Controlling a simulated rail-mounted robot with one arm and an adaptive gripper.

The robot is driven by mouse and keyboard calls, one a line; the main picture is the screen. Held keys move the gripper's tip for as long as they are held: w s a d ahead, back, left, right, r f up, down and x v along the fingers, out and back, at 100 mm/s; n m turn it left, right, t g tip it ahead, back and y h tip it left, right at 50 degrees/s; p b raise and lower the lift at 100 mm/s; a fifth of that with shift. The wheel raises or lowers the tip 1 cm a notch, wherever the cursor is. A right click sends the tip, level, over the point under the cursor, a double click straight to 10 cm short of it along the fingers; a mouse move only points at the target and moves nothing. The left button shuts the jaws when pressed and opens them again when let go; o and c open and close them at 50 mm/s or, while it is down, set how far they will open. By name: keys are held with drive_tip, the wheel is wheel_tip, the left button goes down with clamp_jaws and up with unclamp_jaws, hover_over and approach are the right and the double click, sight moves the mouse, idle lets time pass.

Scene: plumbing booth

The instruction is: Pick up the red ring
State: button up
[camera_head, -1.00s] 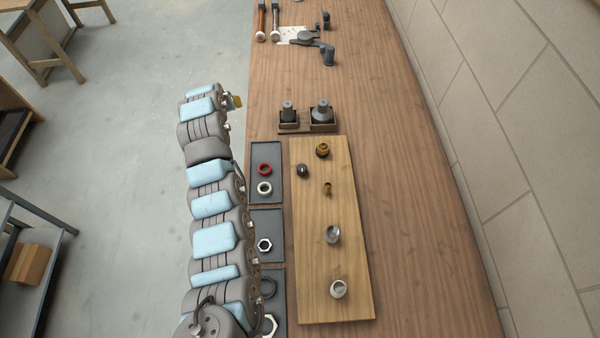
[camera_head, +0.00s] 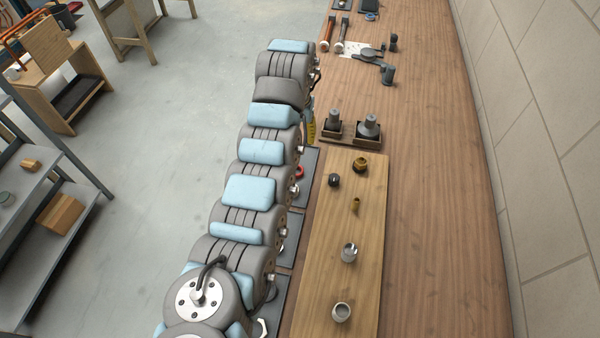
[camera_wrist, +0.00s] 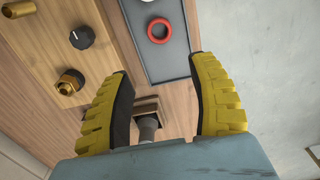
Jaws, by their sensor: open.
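The red ring (camera_wrist: 159,31) lies flat on a dark grey tray (camera_wrist: 189,58) in the wrist view, beyond my fingertips. In the head view the red ring (camera_head: 299,172) is mostly hidden behind my arm, with only its right edge showing. My gripper (camera_wrist: 162,65) has two yellow fingers with dark pads, spread wide apart with nothing between them. A small part of my gripper (camera_head: 311,127) shows in the head view near the far end of the tray. The ring is apart from the fingers.
A wooden board (camera_head: 335,235) right of the trays holds a black knob (camera_wrist: 82,37), brass fittings (camera_wrist: 70,82) and pale fittings (camera_head: 349,253). Two dark fittings on a wooden stand (camera_head: 353,139) are close beyond the tray. The table's right strip (camera_head: 440,220) is clear.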

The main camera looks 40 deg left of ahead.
hover_over(297, 173)
drive_tip(key=f, duration=1)
drive_tip(key=shift+w+a+f+b, duration=0.1)
drive_tip(key=shift+w+f+b, duration=0.1)
drive_tip(key=shift+b, duration=0.1)
drive_tip(key=shift+s+f+b, duration=0.15)
drive_tip(key=shift+f+b, duration=0.05)
drive_tip(key=shift+f, duration=1.05)
drive_tip(key=shift+s+f+b, duration=0.1)
drive_tip(key=shift+f+b, duration=0.05)
drive_tip(key=shift+f, duration=1.05)
drive_tip(key=c, duration=0.6)
drive_tip(key=shift+c, duration=0.2)
